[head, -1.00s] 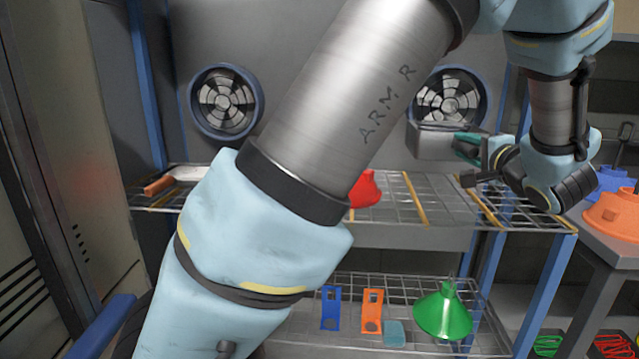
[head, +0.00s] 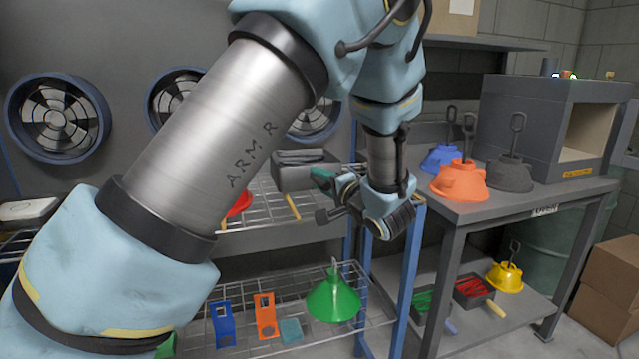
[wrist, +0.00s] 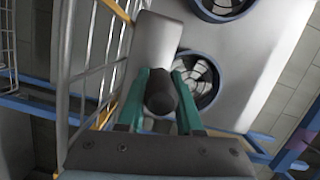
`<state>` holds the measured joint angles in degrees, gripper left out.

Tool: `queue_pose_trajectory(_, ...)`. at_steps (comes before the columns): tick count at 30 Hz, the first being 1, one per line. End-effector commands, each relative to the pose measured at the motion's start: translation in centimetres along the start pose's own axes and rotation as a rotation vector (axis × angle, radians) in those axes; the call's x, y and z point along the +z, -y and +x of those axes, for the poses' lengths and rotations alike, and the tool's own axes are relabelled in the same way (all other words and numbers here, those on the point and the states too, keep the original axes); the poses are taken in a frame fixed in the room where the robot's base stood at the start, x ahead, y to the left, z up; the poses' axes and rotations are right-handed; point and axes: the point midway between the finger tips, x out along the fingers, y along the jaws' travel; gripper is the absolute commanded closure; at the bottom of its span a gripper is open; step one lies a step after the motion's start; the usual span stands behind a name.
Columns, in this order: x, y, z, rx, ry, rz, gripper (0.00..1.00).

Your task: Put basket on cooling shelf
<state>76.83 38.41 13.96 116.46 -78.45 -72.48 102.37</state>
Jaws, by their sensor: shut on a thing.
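My gripper (head: 322,179) has teal fingers and is shut at the right end of a grey box-like basket (head: 290,178). In the wrist view, my gripper (wrist: 161,82) has a dark round piece (wrist: 160,97) between its fingers; a pale grey surface lies beyond it. The basket appears level, in front of the wall fans at the upper wire cooling shelf (head: 262,222). I cannot tell whether its underside touches the wires. My arm hides much of the shelf's left part.
A red hood (head: 240,203) stands on the upper shelf, left of the basket. The lower rack holds a green hood (head: 334,300) and blue and orange brackets (head: 265,316). A grey table (head: 520,204) at right carries blue, orange and dark hoods.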

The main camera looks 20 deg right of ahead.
Motion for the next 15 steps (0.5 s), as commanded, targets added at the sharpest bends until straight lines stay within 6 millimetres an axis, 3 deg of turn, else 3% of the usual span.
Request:
queue_pose_trajectory(12,0.14,-0.75,0.08,-0.004,0.0,-0.002,1.0)
queue_pose_trajectory(13,0.18,-0.95,0.05,0.0,0.0,-0.001,0.64)
queue_pose_trajectory(15,0.17,-0.92,0.04,0.0,0.0,-0.001,0.56)
